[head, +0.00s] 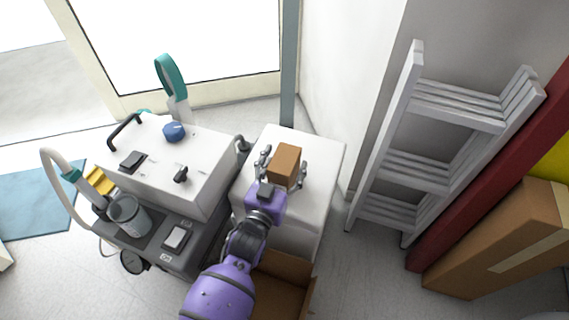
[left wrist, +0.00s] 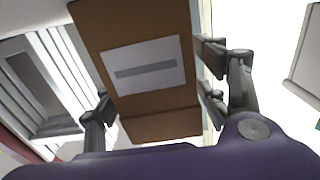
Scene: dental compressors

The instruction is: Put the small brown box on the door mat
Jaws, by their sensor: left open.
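The small brown box (head: 286,163) sits on top of a white cabinet (head: 325,154). My left gripper (head: 284,170) is open, with one finger on each side of the box. In the left wrist view the box (left wrist: 150,110), with a pale label, fills the space between the fingers of the gripper (left wrist: 160,97); a gap shows beside the left finger, and I cannot tell whether the right finger touches. The blue door mat (head: 42,200) lies on the floor at the far left, partly cut off by the picture edge. My right gripper is not in view.
A dental cart (head: 205,150) with a hose, a cup (head: 128,214) and small items stands between the cabinet and the mat. A grey ladder (head: 440,155) and a large carton (head: 510,245) stand at the right. An open carton (head: 295,270) is below the cabinet.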

